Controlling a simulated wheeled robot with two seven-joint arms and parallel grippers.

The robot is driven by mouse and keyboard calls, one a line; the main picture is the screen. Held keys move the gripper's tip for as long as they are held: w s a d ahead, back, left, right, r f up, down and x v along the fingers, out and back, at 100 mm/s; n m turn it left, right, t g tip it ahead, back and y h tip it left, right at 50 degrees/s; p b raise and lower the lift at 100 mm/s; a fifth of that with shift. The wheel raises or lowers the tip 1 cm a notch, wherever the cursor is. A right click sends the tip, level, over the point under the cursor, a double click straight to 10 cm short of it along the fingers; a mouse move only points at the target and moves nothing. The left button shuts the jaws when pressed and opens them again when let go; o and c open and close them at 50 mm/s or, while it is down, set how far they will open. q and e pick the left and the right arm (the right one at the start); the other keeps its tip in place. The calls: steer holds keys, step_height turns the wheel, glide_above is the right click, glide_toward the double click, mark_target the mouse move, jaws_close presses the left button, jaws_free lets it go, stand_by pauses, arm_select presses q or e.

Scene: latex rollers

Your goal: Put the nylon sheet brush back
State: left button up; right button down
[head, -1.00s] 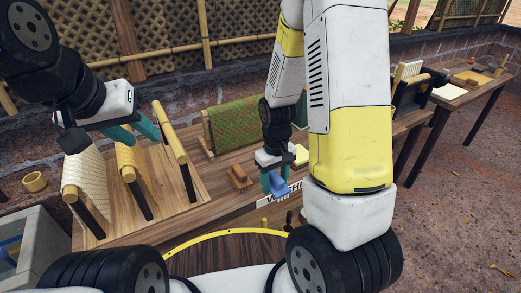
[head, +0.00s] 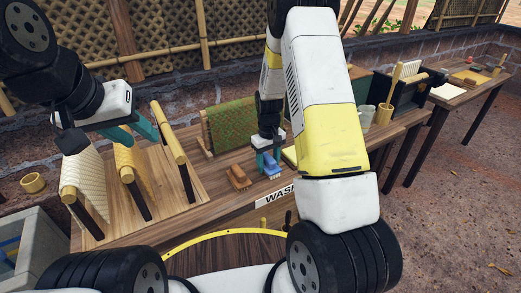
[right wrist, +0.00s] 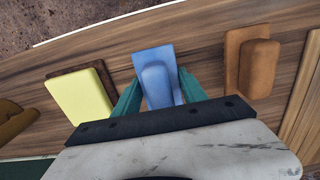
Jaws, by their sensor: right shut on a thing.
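A blue brush (head: 270,167), which I take to be the nylon sheet brush, is in my right gripper (head: 266,152) at the middle of the wooden table. It is just right of a brown brush (head: 237,177). In the right wrist view the blue brush (right wrist: 157,72) sits between the two teal fingers, at or close above the tabletop; I cannot tell if it touches. My left gripper (head: 131,133) hangs over the rack at the left, its teal fingers apart and nothing visible between them.
A wooden rack (head: 150,178) with sheets over its bars stands at the left. A green mat (head: 240,122) hangs behind the brushes. A yellow block (right wrist: 80,95) lies near the blue brush. My right arm hides part of the table.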

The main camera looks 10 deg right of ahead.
mark_target(268, 156)
steer(key=c, duration=0.6)
jaws_free()
steer(key=shift+f, duration=0.1)
steer(key=shift+c, duration=0.2)
step_height(268, 156, up, 12)
steer(key=shift+w+f, duration=0.1)
steer(key=shift+w, duration=0.05)
steer(key=s+a+r+m+t+y, duration=0.15)
steer(key=s+r+t, duration=0.25)
steer(key=s+r, duration=1.3)
steer(key=s+r+m+t, duration=0.2)
steer(key=s+r, duration=0.2)
steer(key=s, duration=0.3)
steer(key=shift+s+a+r+y, duration=0.25)
steer(key=shift+a+r+y, duration=0.05)
steer(key=shift+a+y, duration=0.05)
